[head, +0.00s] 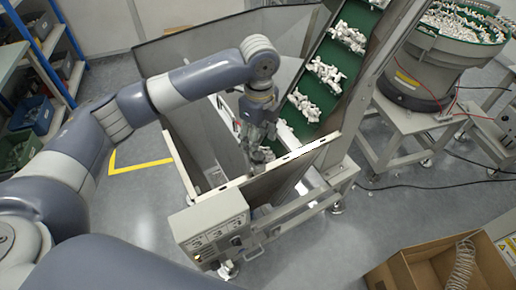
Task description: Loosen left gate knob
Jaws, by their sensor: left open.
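My left arm reaches over the hopper of the feeder. My left gripper (259,156) points down into the hopper, close behind its pale front rim (290,160). It is open, and I see nothing held in it. The fingertips are small and dark, so contact with anything is hard to tell. I cannot make out the left gate knob; it may be hidden behind the gripper or the front wall. My right gripper is not in view.
A green cleated conveyor (318,90) with white parts rises behind the gripper. A control box (210,228) is on the hopper's front. A bowl feeder (425,75) stands at the right, a cardboard box (408,272) lower right. Blue shelving (60,85) is at the left.

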